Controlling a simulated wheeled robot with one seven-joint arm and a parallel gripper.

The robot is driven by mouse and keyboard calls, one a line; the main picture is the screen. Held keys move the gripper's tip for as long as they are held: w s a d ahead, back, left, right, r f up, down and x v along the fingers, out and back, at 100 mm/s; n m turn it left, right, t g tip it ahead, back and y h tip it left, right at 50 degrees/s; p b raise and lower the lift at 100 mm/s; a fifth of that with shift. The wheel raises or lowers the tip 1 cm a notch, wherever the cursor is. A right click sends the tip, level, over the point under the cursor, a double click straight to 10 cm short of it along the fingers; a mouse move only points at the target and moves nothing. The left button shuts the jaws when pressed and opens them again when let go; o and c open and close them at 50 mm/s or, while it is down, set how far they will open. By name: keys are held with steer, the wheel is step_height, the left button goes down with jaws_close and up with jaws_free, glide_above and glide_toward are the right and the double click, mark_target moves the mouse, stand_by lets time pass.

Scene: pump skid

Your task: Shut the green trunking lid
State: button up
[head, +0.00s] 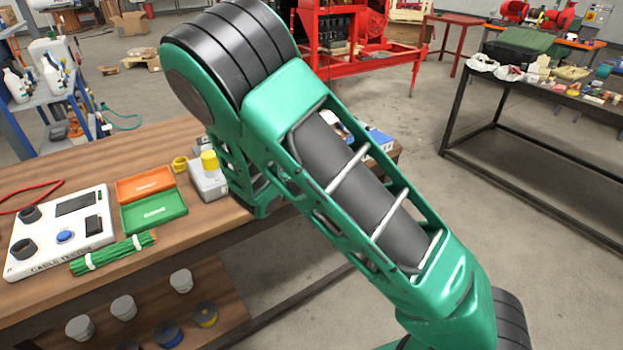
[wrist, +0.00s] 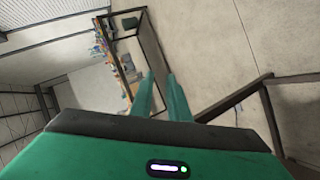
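I cannot make out a green trunking lid for certain in either view. A shallow green tray (head: 153,212) lies on the wooden bench in the head view, but I cannot tell that it is trunking. My gripper (wrist: 160,82) shows in the wrist view as two green fingers with a gap between them, and nothing is seen held there. In the head view my green arm crosses the middle and hides part of the bench; the gripper itself is out of that picture.
The wooden bench (head: 120,158) carries a white cable tester (head: 62,237), an orange tray (head: 145,185), a bundle of green cables (head: 112,252) and a grey box with a yellow button (head: 208,177). A dark-framed cluttered table (head: 553,95) stands at the right. Floor between them is clear.

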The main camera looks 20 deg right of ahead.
steer(key=w+a+n+t+h, duration=0.2)
steer(key=w+a+t+h, duration=0.1)
steer(key=a+t, duration=0.55)
steer(key=w+a+n+t+h, duration=0.2)
steer(key=w+a+t, duration=0.25)
steer(key=a, duration=0.75)
steer(key=x, duration=0.7)
steer(key=s+x, duration=0.1)
steer(key=x, duration=0.2)
steer(key=shift+w+d+r, duration=0.1)
steer(key=shift+d+r, duration=0.2)
steer(key=shift+d, duration=0.05)
jaws_close()
steer(key=shift+a, duration=0.1)
